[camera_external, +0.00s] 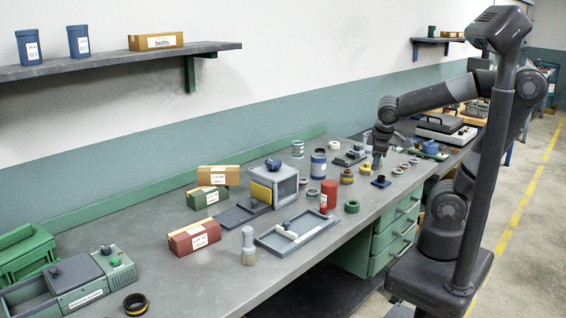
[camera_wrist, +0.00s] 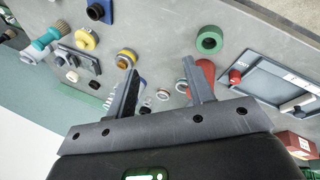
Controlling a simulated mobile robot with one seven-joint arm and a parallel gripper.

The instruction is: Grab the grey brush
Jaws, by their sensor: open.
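The grey brush (camera_external: 248,246) stands upright on the workbench, with a grey handle on top and a tan lower part. It is near the bench's front edge, just left of the grey tray. My gripper (camera_external: 376,165) is much farther right along the bench, pointing down over the small parts, well apart from the brush. In the wrist view its two fingers (camera_wrist: 160,66) are spread with nothing held between them. I cannot make out the grey brush in the wrist view.
The workbench (camera_external: 195,270) holds a grey tray (camera_external: 325,228), a red can (camera_external: 328,196), a green ring (camera_external: 352,206), a red box (camera_external: 195,238) and a green machine (camera_external: 85,283). A teal piece with a tan end (camera_wrist: 44,39) shows in the wrist view.

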